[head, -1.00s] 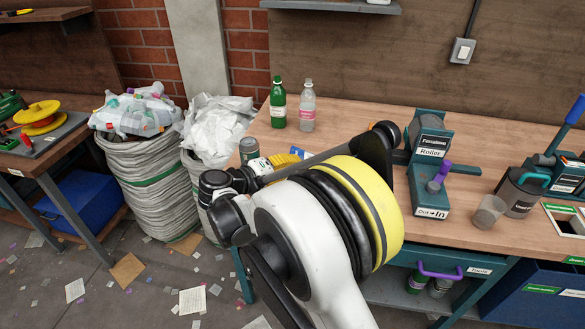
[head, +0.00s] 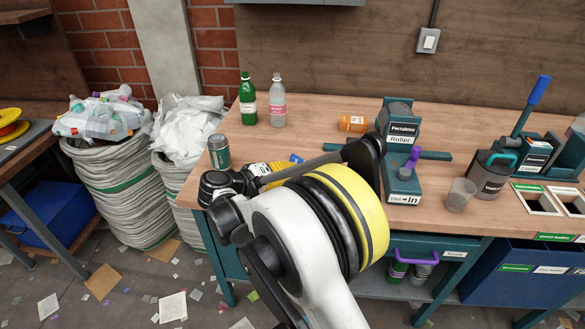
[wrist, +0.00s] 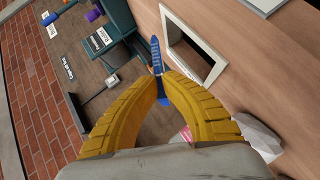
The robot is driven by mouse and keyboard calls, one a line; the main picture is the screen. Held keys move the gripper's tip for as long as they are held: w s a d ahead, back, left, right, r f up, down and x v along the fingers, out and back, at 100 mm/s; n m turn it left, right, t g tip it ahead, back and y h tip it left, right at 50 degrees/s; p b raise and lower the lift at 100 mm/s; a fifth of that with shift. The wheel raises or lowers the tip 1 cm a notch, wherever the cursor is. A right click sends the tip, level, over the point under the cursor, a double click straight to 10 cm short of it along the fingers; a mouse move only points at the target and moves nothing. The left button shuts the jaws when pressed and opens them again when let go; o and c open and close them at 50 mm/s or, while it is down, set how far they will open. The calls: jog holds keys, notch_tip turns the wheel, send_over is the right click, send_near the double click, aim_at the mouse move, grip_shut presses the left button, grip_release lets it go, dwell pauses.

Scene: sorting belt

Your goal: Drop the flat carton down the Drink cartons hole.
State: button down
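My gripper (head: 283,163) is at the left end of the bench, its yellow fingers partly hidden behind my arm in the head view. In the wrist view my gripper (wrist: 161,79) has its fingertips closed together on a thin blue piece, seen edge-on, which I take to be the flat carton (wrist: 156,54). Its blue edge also shows at the fingertips in the head view (head: 296,158). In the wrist view a white-framed square hole (wrist: 168,32) is just beyond the fingertips. No label on it can be read.
Framed holes (head: 520,203) are at the right. Full sacks (head: 125,190) stand left.

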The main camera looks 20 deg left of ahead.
jog(key=shift+f, duration=0.9)
jog(key=c, duration=1.5)
grip_release()
jog(key=shift+c, duration=0.2)
jog(key=v, duration=1.2)
